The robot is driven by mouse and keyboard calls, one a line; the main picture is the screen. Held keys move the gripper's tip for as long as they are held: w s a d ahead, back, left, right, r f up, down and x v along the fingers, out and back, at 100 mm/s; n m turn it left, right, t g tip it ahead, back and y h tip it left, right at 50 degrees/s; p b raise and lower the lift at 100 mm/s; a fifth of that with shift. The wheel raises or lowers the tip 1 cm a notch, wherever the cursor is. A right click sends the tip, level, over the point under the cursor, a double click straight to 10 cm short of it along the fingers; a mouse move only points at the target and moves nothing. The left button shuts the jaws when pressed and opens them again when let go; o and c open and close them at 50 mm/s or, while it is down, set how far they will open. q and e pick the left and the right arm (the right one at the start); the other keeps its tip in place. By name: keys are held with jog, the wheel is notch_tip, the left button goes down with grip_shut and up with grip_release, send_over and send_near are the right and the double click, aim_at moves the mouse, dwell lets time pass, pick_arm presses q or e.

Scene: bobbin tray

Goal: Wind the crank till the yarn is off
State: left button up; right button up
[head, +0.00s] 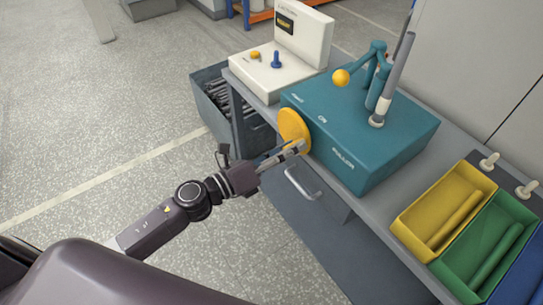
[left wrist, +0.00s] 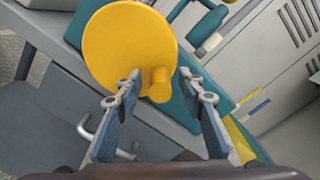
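The crank is a yellow disc (head: 294,130) on the left side of a teal machine box (head: 365,135). In the left wrist view the disc (left wrist: 128,45) carries a short yellow handle peg (left wrist: 160,85) near its lower edge. My left gripper (head: 297,149) is at the disc's lower edge. In the left wrist view its fingertips (left wrist: 163,82) are apart, one on each side of the peg, with a visible gap on the right. A grey and white upright bobbin (head: 388,85) stands on the box; I cannot make out yarn on it. My right gripper is not in view.
A white control box (head: 275,70) stands behind. Yellow (head: 405,222) and green (head: 440,268) trays are at the right. A drawer handle (head: 304,184) lies below the crank. The floor at left is clear.

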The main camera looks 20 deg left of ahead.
pick_arm(q)
jog(key=v, duration=1.1)
jog(key=shift+s, duration=0.15)
jog(key=shift+a, duration=0.15)
